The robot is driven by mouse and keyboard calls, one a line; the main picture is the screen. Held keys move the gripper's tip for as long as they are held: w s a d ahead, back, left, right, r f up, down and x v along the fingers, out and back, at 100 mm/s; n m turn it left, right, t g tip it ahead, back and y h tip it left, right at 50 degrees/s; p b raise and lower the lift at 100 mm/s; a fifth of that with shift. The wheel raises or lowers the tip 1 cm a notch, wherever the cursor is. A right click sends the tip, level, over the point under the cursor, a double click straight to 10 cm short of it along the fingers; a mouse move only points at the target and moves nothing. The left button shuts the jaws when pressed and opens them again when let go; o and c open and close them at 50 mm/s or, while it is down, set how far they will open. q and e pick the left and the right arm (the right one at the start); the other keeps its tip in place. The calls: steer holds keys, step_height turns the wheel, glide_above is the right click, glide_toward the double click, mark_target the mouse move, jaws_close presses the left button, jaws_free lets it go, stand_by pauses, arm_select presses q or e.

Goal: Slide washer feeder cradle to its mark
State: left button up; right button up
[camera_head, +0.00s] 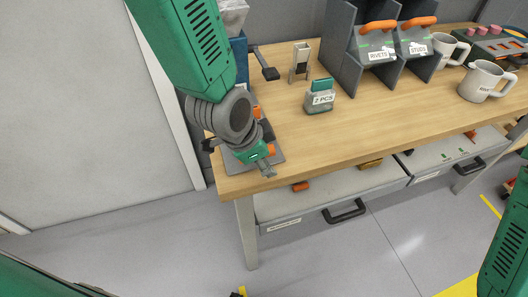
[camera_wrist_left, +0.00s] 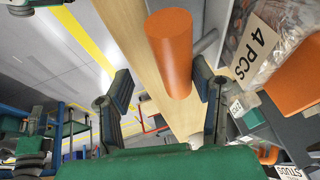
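My left gripper (camera_head: 266,170) is over the left front corner of the wooden workbench, above a grey plate (camera_head: 274,157) with small orange parts around it. The plate and parts may be the washer feeder cradle; my wrist covers most of them, so I cannot tell. In the left wrist view, the fingers of my left gripper (camera_wrist_left: 163,92) are apart. An orange cylinder (camera_wrist_left: 169,50), like a handle, shows between them, nearer the right finger, with a gap on the left. Contact cannot be made out. No mark can be made out. My right gripper is out of view.
A small "2 PCS" container (camera_head: 319,97) and a grey upright holder (camera_head: 300,62) stand on the workbench (camera_head: 390,118). Grey bins (camera_head: 368,66) with orange handles and white mugs (camera_head: 486,82) stand farther right. Open drawers (camera_head: 330,197) are below. The bench's front middle is clear.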

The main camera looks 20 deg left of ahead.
arm_select(q)
steer(key=shift+w+f, duration=0.15)
steer(key=shift+a, duration=0.15)
stand_by(0.4)
steer(key=v, duration=1.2)
steer(key=shift+w+a, duration=0.1)
steer(key=shift+w, duration=0.05)
